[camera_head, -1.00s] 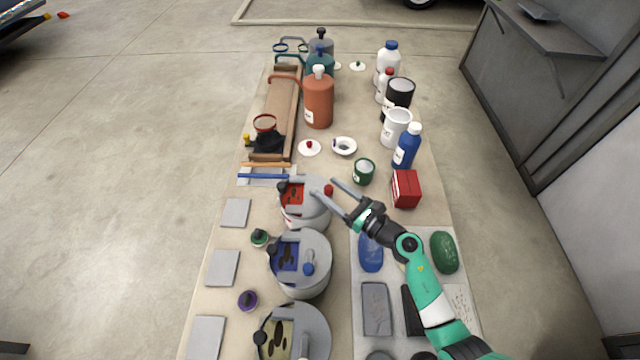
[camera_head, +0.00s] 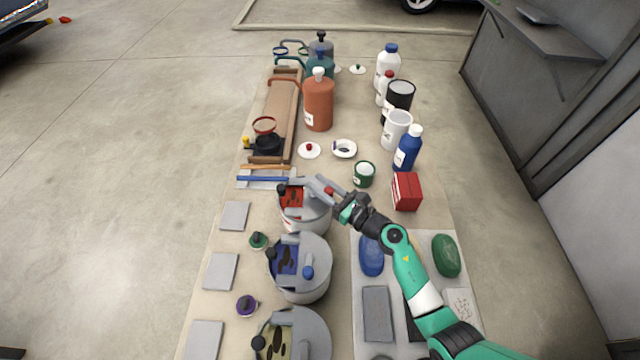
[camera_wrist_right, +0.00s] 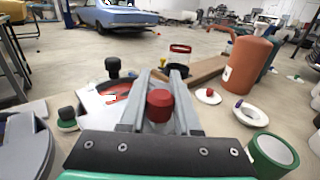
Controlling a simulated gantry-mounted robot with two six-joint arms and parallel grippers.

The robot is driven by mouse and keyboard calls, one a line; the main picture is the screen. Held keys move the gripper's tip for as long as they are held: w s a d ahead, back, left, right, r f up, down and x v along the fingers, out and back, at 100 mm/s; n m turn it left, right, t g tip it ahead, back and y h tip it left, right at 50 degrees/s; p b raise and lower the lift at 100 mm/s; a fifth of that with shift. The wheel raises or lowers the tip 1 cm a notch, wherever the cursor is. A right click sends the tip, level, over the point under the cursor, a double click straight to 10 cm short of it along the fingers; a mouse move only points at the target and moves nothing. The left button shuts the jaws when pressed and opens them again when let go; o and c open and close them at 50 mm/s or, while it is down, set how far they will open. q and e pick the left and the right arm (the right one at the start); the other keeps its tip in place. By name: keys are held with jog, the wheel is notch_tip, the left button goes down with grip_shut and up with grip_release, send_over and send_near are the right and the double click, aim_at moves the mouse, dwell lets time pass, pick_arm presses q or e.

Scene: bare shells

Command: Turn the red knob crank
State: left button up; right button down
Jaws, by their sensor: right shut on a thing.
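The red knob (camera_head: 329,191) of the crank sits on the upper right of a round grey pot (camera_head: 306,218) with a red-marked opening in its lid. My right gripper (camera_head: 325,188) reaches in from the lower right, and its two fingers are shut on the knob. In the right wrist view the red knob (camera_wrist_right: 160,104) stands upright between the grey fingers. The fingers partly cover the crank and lid. My left gripper is not in view.
A blue-knobbed pot (camera_head: 302,268) and another grey pot stand nearer. A red box (camera_head: 406,191), green tin (camera_head: 364,173) and several bottles stand to the right and behind. An orange bottle (camera_head: 318,102) stands beyond. Small grey squares lie along the left edge.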

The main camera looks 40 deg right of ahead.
jog(key=shift+s+a+r+m+h+p, duration=0.15)
jog(key=shift+m+h+p, duration=0.55)
jog(key=shift+h+p, duration=0.35)
jog(key=shift+a+m+h+p, duration=0.1)
jog(key=shift+m+h+p, duration=0.45)
jog(key=shift+h, duration=0.5)
jog(key=shift+s+m+g+h, duration=0.15)
jog(key=shift+m+g+h, duration=0.25)
jog(key=shift+m+h, duration=0.5)
jog(key=shift+s+a+m+g+h+p, duration=0.15)
jog(key=shift+m+g+h+p, duration=0.5)
jog(key=shift+h, duration=0.75)
jog(key=shift+m+h, duration=0.3)
jog(key=c, duration=0.6)
grip_release()
